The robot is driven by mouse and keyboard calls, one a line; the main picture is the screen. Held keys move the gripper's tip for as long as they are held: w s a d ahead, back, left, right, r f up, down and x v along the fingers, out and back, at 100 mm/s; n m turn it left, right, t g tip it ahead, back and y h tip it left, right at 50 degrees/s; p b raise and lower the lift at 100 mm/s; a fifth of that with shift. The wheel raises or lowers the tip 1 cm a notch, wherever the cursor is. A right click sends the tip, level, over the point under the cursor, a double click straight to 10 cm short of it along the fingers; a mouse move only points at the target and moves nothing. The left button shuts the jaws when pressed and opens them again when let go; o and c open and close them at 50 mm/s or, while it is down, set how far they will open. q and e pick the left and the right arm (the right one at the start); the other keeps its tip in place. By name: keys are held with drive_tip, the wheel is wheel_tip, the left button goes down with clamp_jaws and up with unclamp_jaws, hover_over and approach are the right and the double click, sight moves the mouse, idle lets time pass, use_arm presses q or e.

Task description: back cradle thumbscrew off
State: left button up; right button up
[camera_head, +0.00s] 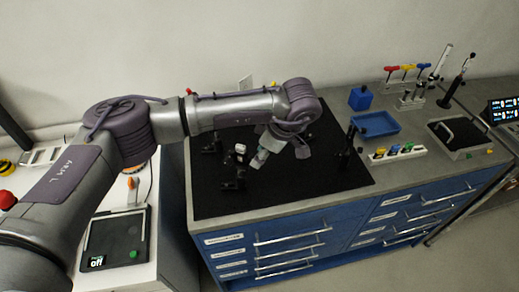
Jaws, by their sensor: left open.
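My left gripper (281,154) comes in from the left and hangs over the black mat (300,185), pointing down with its fingers apart. Nothing shows between the fingers. Just left of it on the mat stand small dark mounts, one nearer the front (234,180) and one further back (211,146). A small whitish part (240,149) sits between them. I cannot make out a cradle thumbscrew at this size, and the gripper and arm hide part of the mat. My right gripper is out of view.
A dark post (350,142) stands at the mat's right. Beyond it are a blue tray (376,124), a blue box (360,97), a rack with colored handles (405,75) and a white holder (396,153). The mat's front right is clear.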

use_arm(q)
drive_tip(key=shift+a+f, duration=0.25)
drive_tip(key=shift+f, duration=0.45)
drive_tip(key=shift+c, duration=0.6)
clamp_jaws()
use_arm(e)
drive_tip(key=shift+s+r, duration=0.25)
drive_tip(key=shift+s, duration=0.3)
use_arm(q)
drive_tip(key=t+b, duration=0.2)
drive_tip(key=b, duration=0.5)
drive_tip(key=n+t+h+b, duration=0.1)
drive_tip(key=t+b, duration=0.1)
drive_tip(key=b, duration=0.5)
drive_tip(key=s+t+b, duration=0.1)
drive_tip(key=t+b, duration=0.1)
drive_tip(key=b, duration=0.5)
drive_tip(key=shift+s+a+f+t+h, duration=0.1)
drive_tip(key=shift+f+t+h, duration=0.15)
drive_tip(key=shift+t+h, duration=0.05)
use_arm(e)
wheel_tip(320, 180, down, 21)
